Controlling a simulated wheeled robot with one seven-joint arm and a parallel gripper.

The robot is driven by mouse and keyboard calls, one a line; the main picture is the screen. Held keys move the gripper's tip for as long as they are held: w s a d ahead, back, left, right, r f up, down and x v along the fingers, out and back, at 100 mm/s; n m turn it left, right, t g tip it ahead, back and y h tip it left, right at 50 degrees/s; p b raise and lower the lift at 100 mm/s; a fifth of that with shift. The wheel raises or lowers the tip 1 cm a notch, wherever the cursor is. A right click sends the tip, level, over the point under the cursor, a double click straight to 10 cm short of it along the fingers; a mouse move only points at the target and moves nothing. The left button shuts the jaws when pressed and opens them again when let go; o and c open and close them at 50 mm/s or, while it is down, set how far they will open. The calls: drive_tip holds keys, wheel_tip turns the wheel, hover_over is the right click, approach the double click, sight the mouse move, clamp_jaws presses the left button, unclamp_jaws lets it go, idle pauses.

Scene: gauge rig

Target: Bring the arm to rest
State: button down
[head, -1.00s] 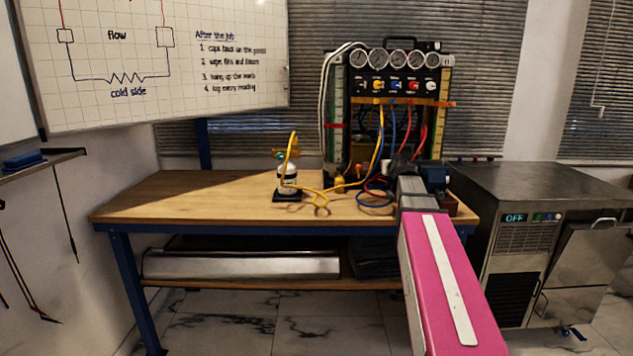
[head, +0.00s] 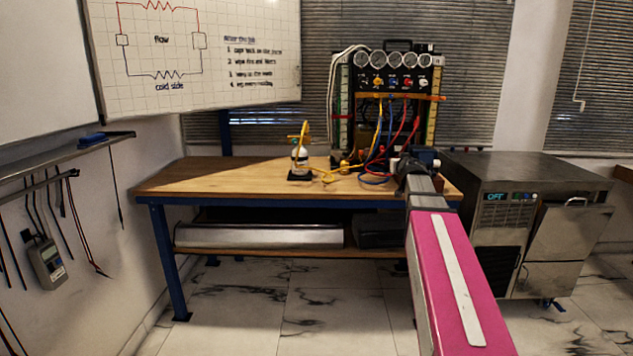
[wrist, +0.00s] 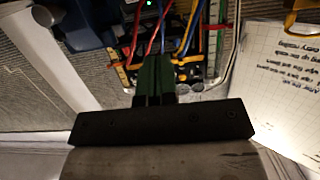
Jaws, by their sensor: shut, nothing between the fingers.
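My gripper (wrist: 154,82) shows in the wrist view with its two dark green fingers together and nothing between them. Beyond the fingers is the gauge rig, upside down in this view, with red and blue hoses. In the head view my pink arm reaches forward from the lower right, and its end is over the right part of the workbench (head: 230,176). The gauge rig (head: 397,82) stands at the back of the bench with a row of round gauges and coloured hoses. The arm's end hides part of the bench's right side.
A small white bottle (head: 299,158) with a yellow hose stands on the bench. A steel machine (head: 500,200) reading OFF stands to the right. A meter (head: 47,262) and leads hang on the left wall under a shelf (head: 70,152). The marble floor in front is clear.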

drive_tip(key=s+a+f+g+y, duration=0.1)
drive_tip(key=s+a+f+g, duration=0.3)
drive_tip(key=f, duration=0.5)
drive_tip(key=s+a+f+g, duration=0.2)
drive_tip(key=s+f, duration=0.4)
drive_tip(key=f, duration=0.3)
drive_tip(key=s+a+f+g+y, duration=0.1)
drive_tip(key=s+a+f+g, duration=0.15)
drive_tip(key=s+f, duration=0.4)
drive_tip(key=s+a+f+g, duration=0.1)
drive_tip(key=s+f+g, duration=0.2)
drive_tip(key=s+f, duration=0.4)
drive_tip(key=s+a+f+g+h, duration=0.1)
drive_tip(key=s+f+g, duration=0.3)
drive_tip(key=s+f, duration=0.4)
drive_tip(key=shift+s+a, duration=0.6)
drive_tip(key=shift+a, duration=0.15)
